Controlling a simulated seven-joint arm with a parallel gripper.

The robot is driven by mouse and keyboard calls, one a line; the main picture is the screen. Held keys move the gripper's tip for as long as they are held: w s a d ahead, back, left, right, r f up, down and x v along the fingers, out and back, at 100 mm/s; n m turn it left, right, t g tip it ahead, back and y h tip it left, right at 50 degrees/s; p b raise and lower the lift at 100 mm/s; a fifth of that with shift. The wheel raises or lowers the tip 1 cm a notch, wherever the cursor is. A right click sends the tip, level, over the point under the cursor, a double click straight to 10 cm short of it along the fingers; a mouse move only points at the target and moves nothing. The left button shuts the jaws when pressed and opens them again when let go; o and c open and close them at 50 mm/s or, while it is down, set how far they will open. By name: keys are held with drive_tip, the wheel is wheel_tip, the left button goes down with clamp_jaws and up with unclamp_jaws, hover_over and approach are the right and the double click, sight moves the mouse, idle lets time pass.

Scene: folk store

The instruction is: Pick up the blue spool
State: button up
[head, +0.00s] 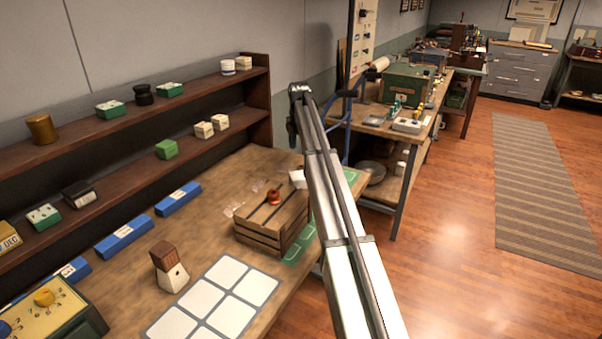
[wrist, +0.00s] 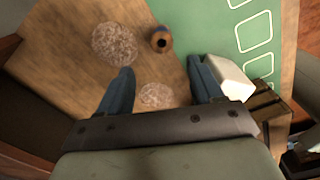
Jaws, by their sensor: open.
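A small round tan-orange piece with a dark centre, perhaps a spool seen end-on (wrist: 161,41), is on the wooden surface just beyond the fingertips. A white block (wrist: 230,78) is beside the right finger; I cannot tell whether they touch. In the head view, the end of my arm is above the far end of the bench, and my fingers cannot be made out.
A slatted wooden crate (head: 262,240) stands on the bench (head: 222,190), with an orange-red piece (head: 273,196) showing at its top. Blue boxes (head: 178,198) lie along the shelf unit (head: 130,124). A green mat (wrist: 240,28) is to the right in the wrist view.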

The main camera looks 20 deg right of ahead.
hover_over(301, 167)
drive_tip(key=s, duration=0.1)
drive_tip(key=f, duration=0.2)
drive_tip(key=a+f, duration=0.1)
drive_tip(key=f, duration=0.1)
drive_tip(key=shift+f, duration=0.3)
drive_tip(key=shift+d+f, duration=0.15)
drive_tip(key=shift+f, duration=1.2)
drive_tip(key=shift+d+f, duration=0.15)
drive_tip(key=shift+f, duration=1.15)
drive_tip(key=shift+c, duration=0.4)
drive_tip(key=c, duration=1)
